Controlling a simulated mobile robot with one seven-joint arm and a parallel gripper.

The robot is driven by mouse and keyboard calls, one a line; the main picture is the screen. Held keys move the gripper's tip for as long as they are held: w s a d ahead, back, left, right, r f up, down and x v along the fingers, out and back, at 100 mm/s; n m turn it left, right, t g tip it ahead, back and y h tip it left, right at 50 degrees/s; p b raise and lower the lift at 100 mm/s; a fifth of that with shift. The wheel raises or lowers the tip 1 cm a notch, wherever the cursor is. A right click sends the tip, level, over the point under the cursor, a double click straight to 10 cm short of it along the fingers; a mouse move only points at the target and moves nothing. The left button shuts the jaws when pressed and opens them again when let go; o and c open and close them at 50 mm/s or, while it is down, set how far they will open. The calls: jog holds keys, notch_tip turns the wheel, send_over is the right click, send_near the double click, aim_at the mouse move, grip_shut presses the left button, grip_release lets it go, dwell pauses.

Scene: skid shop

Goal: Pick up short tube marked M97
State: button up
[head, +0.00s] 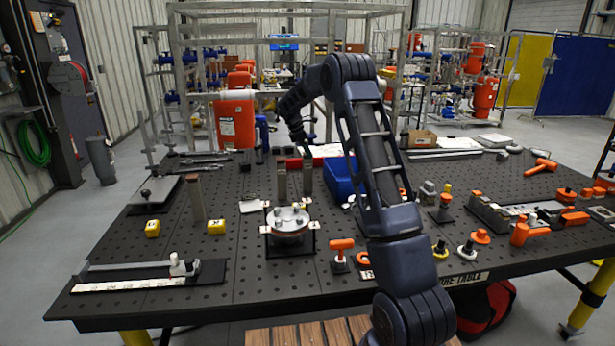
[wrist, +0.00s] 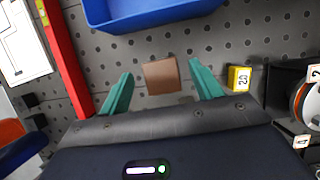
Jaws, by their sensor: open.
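My gripper (wrist: 161,67) is open in the wrist view, with two teal fingers spread apart. A brown, square-looking piece (wrist: 162,77) shows between the fingers, touching neither as far as I can see. No marking is readable on it, so I cannot tell whether it is the tube M97. In the head view, upright grey-brown posts stand on the table, one at the left (head: 196,197) and two near the middle, a left one (head: 281,186) and a right one (head: 307,178). No M97 mark is legible on them. My fingers are not clearly visible in the head view.
A blue bin (wrist: 150,12) lies just beyond the fingers, and a red bar (wrist: 66,60) is at the left. A yellow block (wrist: 239,78) sits to the right. A round flange fixture (head: 288,222) stands in front of the middle posts. The perforated table's front left has clear patches.

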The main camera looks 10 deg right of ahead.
aim_at(309, 161)
jog(key=shift+a+f+x, duration=0.1)
jog(key=shift+a+x, duration=0.1)
jog(key=shift+x, duration=0.75)
jog(key=shift+a+f+x, duration=0.1)
jog(key=shift+a+x, duration=0.1)
jog(key=shift+x, duration=0.75)
jog(key=shift+a+f+x, duration=0.1)
jog(key=shift+a+x, duration=0.1)
jog(key=shift+x, duration=0.8)
jog(key=shift+s, duration=0.1)
jog(key=shift+c, duration=0.3)
jog(key=shift+r, duration=0.1)
grip_shut()
